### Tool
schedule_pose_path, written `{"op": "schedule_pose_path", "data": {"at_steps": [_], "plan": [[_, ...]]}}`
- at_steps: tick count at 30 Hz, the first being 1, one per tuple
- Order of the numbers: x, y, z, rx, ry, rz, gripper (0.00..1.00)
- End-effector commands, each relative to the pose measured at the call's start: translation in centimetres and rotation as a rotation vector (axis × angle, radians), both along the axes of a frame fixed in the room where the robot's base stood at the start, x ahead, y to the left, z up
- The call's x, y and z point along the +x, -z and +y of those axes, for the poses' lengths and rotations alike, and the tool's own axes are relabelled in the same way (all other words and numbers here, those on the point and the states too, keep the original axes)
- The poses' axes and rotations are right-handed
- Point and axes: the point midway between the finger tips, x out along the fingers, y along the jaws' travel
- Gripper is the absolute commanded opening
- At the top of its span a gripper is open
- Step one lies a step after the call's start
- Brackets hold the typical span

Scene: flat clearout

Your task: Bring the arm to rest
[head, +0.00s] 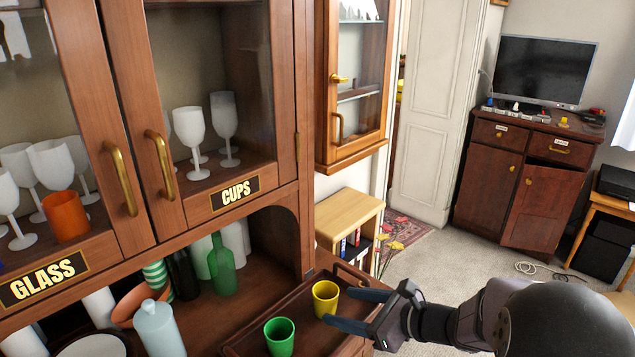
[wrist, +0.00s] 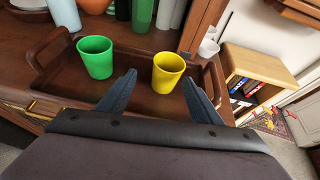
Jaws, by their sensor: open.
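My gripper (head: 358,310) is at the right end of the wooden tray in the head view, with its fingers pointing at the yellow cup (head: 325,299). In the wrist view my gripper (wrist: 160,92) has its two fingers spread wide, with nothing held between them. The yellow cup (wrist: 167,73) stands upright beyond and between the fingertips, seemingly apart from both. A green cup (head: 279,337) stands upright on the tray to the left of the yellow one; it also shows in the wrist view (wrist: 96,57), left of the left finger.
The brown tray (head: 262,319) has raised sides and handles. Behind it stand a green bottle (head: 221,265) and other vessels in the cabinet niche. Cabinet doors with brass handles (head: 160,165) hang above. A small wooden shelf (head: 350,213) stands beyond. Open carpet (head: 445,270) lies further right.

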Motion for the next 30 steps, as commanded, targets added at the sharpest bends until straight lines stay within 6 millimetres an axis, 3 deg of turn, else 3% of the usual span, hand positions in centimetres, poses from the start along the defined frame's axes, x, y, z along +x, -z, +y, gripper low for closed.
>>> {"op": "schedule_pose_path", "data": {"at_steps": [5, 13, 21, 29, 30], "plan": [[-1.2, -3.0, 2.5, -0.228, -0.166, -0.062, 0.59], [-8.5, 0.8, 3.5, -0.650, -0.635, -0.174, 0.59], [-15.0, 3.9, 0.1, -1.070, -1.230, -0.361, 0.59], [-17.2, 4.5, -4.0, -1.356, -1.725, -0.542, 0.59], [-18.4, 5.8, -4.6, -1.331, -1.786, -0.530, 0.59]]}}
